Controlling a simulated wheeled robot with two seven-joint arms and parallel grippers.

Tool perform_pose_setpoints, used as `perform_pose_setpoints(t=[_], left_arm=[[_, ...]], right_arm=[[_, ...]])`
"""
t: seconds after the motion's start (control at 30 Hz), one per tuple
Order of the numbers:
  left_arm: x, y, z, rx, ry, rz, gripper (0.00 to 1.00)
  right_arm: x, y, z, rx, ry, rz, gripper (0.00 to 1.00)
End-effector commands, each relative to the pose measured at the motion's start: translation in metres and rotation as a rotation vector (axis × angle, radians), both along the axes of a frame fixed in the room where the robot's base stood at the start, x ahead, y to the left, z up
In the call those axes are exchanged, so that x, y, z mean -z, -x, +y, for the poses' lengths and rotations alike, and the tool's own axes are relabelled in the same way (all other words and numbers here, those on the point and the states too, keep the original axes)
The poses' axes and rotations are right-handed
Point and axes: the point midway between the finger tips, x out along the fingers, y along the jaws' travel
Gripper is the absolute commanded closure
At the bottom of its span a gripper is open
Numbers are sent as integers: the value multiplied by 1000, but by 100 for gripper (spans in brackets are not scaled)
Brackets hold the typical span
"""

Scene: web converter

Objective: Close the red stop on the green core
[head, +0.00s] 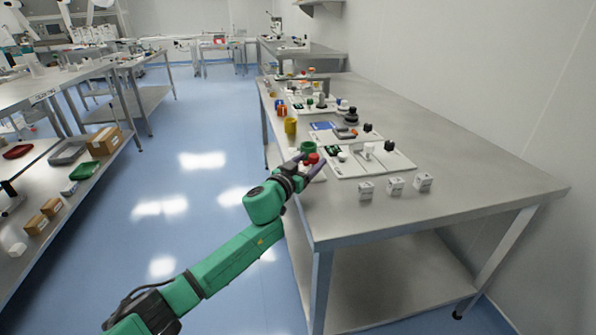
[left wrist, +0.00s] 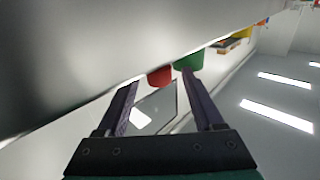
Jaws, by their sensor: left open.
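The green core (head: 308,146) stands at the near left part of the workbench, and the red stop (head: 312,158) sits right in front of it. In the left wrist view the red stop (left wrist: 160,76) shows between my fingertips, and the green core (left wrist: 189,61) is just right of it, near the right finger. My left gripper (head: 311,164) is open, with its fingers reaching to the red stop. I cannot tell whether they touch it. The lower parts of the stop and core are partly hidden by the gripper. My right gripper is not in view.
A white board (head: 376,160) with small fittings lies right of the core. Several small white boxes (head: 396,185) stand in front of it. A yellow cylinder (head: 290,126) and other parts stand farther back. The bench's near right surface (head: 480,185) is clear.

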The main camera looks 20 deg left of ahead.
Motion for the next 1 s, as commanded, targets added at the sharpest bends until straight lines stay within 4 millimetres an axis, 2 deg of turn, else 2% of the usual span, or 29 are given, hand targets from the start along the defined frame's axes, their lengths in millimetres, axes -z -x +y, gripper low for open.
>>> perform_pose_setpoints(t=[0.17, 0.27, 0.4, 0.5, 0.7, 0.93, 1.0], left_arm=[[2, 34, 8, 1, -1, 4, 31], [2, 61, 13, 2, -1, 6, 31], [3, 96, 22, 0, -1, 6, 31], [3, 116, 26, 0, 0, 5, 31], [0, 134, 30, 0, 0, 2, 31], [0, 134, 30, -1, -1, 1, 31], [0, 135, 30, 1, -11, 0, 58]], right_arm=[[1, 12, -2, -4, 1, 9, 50], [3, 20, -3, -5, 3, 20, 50], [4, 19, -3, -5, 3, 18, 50], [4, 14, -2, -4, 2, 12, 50], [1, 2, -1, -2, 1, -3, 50], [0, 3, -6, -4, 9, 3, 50], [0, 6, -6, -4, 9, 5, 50]])
